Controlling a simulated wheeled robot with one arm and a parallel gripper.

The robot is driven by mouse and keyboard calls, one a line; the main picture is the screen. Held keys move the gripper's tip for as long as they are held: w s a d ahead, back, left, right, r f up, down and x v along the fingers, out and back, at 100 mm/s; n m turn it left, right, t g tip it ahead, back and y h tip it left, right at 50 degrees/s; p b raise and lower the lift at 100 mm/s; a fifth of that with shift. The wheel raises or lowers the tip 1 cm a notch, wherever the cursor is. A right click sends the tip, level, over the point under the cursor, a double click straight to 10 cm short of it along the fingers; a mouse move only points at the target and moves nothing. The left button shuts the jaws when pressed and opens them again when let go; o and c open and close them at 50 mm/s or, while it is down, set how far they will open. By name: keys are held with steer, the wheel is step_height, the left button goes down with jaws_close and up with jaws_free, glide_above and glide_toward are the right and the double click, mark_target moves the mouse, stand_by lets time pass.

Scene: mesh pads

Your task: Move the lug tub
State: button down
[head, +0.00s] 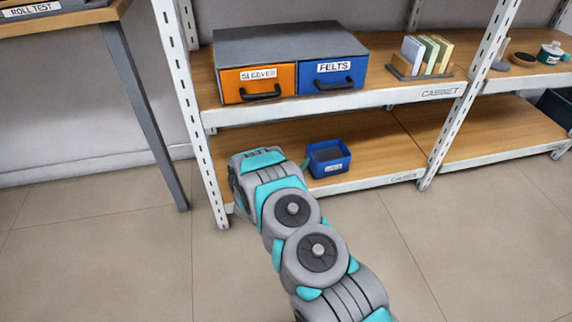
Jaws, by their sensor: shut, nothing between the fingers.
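The lug tub (340,167) is a small blue open box with a white label on its front and dark contents. It sits upright on the lower wooden shelf, near its front edge. My arm reaches from the lower right to the shelf's left end. My gripper (306,162) is mostly hidden behind my wrist; only a small greenish tip shows, just left of the tub. It is shut and empty. I cannot tell whether it touches the tub.
The upper shelf (410,97) is close above and holds a cabinet with an orange drawer (240,84) and a blue drawer (325,87). A white upright post (205,165) stands left of my wrist. The lower shelf (390,160) is clear right of the tub.

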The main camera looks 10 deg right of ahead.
mark_target(328, 159)
steer(key=d+p, duration=0.2)
steer(key=d, duration=0.9)
steer(key=shift+d, duration=0.2)
